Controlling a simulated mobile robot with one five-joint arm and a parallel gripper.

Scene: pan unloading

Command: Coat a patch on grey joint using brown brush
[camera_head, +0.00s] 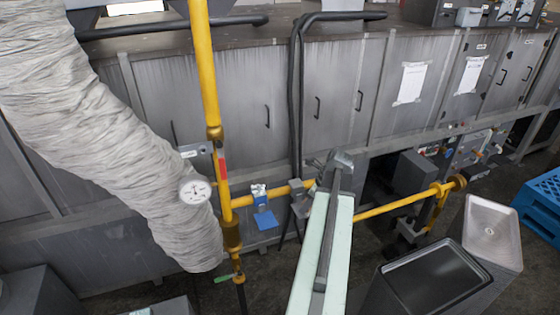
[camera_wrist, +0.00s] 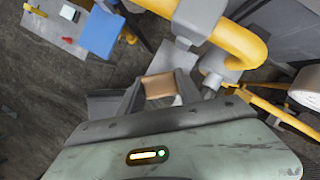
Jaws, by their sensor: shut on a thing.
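My gripper (camera_wrist: 160,84) is shut on a brown brush (camera_wrist: 160,90), of which a small tan-brown block shows between the fingers in the wrist view. In the head view my gripper (camera_head: 332,168) is at the far end of my pale green arm, and the brush cannot be made out there. A grey joint (camera_wrist: 200,14) sits on the yellow pipe just beyond my gripper in the wrist view. It also shows in the head view (camera_head: 298,190), immediately left of my gripper. I see a gap between brush and joint in the wrist picture. No coated patch can be made out.
Yellow pipes (camera_head: 208,80) run upright and across, with a white gauge (camera_head: 194,190) at left. A blue tag (camera_head: 265,220) hangs near the joint. A wrapped duct (camera_head: 100,120) fills the left.

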